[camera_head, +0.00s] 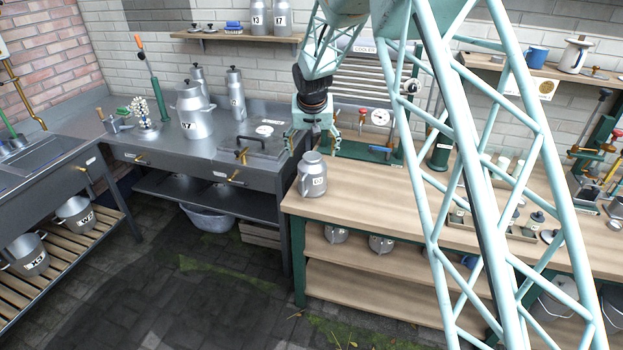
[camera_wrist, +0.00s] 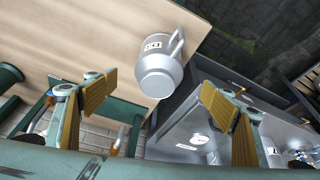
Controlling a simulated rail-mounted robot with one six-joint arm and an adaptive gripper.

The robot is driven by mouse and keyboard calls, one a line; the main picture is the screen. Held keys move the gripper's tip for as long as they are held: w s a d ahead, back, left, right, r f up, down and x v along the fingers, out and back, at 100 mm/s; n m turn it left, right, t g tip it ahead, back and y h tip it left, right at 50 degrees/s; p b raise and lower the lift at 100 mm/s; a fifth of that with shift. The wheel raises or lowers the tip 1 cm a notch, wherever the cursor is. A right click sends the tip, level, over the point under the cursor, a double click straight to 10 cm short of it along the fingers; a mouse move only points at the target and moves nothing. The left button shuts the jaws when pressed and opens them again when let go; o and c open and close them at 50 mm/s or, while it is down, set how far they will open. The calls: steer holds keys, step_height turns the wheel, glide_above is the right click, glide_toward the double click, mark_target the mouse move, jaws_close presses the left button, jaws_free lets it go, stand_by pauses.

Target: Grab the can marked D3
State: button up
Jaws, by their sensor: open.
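A grey metal can (camera_head: 312,178) with a handle stands upright at the left end of the wooden bench (camera_head: 375,193). Its white label looks like D3 in the head view, but is small. My gripper (camera_head: 312,143) is open and empty, just above the can and apart from it. In the wrist view, the can (camera_wrist: 158,70) shows ahead of and between the spread yellow-padded fingers (camera_wrist: 160,100). Its label there is too small to read surely. The can's far side is hidden.
A larger can marked with a 7 (camera_head: 193,112) stands on the metal counter (camera_head: 165,148) at left. Other cans sit on the wall shelf (camera_head: 240,38), the bench's lower shelf (camera_head: 350,247) and the slatted rack (camera_head: 70,253). A row of small parts stands further right on the bench.

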mark_target(312, 165)
steer(key=shift+f, duration=0.2)
stand_by(0.3)
steer(key=shift+x, duration=4.25)
steer(key=shift+f, duration=0.15)
steer(key=shift+b+x, duration=0.35)
steer(key=shift+x, duration=2.05)
steer(key=shift+d, duration=0.15)
steer(key=c, duration=1.1)
